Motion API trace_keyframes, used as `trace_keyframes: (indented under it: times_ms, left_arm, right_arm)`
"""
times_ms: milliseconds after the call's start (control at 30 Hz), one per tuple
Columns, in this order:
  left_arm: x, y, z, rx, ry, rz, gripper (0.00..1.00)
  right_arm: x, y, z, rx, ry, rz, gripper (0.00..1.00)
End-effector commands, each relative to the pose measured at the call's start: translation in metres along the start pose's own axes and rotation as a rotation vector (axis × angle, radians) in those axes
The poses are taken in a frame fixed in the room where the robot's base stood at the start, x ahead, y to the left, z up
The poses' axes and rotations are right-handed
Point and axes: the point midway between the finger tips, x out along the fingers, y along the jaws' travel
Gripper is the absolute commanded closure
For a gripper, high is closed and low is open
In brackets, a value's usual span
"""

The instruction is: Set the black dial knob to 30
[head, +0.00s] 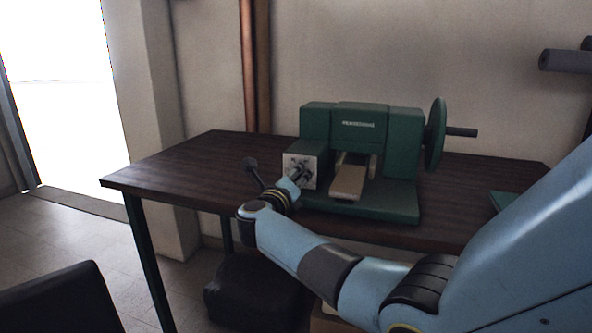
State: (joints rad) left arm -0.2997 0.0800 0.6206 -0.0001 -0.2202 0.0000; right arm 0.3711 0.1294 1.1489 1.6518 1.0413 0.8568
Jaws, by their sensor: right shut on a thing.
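A green machine (404,140) stands on the dark wooden table, with a pale square dial plate (312,165) on its front left side. My right gripper (302,173) is at this plate, shut on the black dial knob. The fingers cover the knob, and its pointer and the numbers on the plate are too small to read. My left gripper is not in view.
A black ball-ended lever (251,165) stands just left of my right gripper. A green handwheel (436,135) juts out on the machine's right. The left part of the table (180,165) is bare. A dark object (250,290) is under the table.

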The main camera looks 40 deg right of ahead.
Motion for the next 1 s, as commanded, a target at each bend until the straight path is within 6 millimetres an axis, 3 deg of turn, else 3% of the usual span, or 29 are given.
trace_keyframes:
  times_ms: [400, 1000]
  left_arm:
    - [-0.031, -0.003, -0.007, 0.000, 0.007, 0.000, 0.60]
    - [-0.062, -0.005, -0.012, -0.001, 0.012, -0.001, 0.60]
  right_arm:
    - [0.000, -0.002, 0.003, -0.393, 0.000, 0.002, 1.00]
    - [-0.001, -0.002, 0.002, -0.928, 0.000, 0.003, 1.00]
